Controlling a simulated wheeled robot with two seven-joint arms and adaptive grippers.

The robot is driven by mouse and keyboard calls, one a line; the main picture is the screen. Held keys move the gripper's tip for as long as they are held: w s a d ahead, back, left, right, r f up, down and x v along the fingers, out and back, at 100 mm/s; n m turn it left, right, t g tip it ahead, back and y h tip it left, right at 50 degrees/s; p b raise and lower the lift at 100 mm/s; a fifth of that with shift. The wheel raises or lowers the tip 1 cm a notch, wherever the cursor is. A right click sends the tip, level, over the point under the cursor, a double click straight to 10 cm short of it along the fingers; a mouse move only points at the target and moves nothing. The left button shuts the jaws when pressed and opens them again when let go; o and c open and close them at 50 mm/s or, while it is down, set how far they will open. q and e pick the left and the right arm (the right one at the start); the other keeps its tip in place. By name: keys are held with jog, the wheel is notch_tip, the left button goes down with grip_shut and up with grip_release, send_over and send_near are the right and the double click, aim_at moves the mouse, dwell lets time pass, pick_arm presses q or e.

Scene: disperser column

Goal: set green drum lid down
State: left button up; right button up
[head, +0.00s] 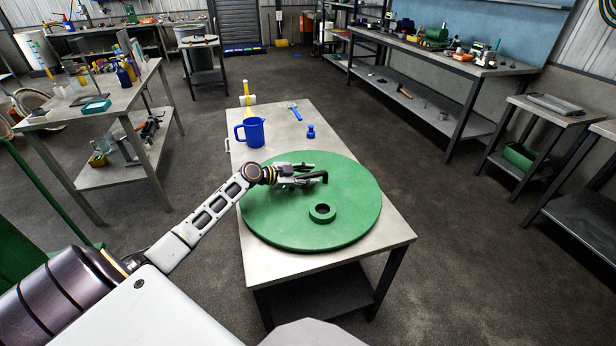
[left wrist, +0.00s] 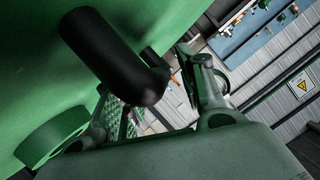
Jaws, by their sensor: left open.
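The green drum lid (head: 345,220) is a large round disc lying flat on the grey table. A short green ring (head: 322,212) with a dark centre stands on its near part, and it also shows in the left wrist view (left wrist: 50,140). My left gripper (head: 306,178) is open above the far-left part of the lid. A black bar-like handle (left wrist: 112,52) on the lid is very close to the fingers in the left wrist view. I cannot tell whether the fingers touch it. My right gripper is not in view.
The lid covers most of the near half of the table (head: 392,238). A blue jug (head: 251,132), a small blue bottle (head: 311,132) and a blue-headed tool (head: 295,112) stand or lie at its far end. Benches stand to the left and right, with open floor between.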

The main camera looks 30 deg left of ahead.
pick_arm(q)
jog(key=shift+v, duration=5.9)
jog(key=shift+a, duration=0.1)
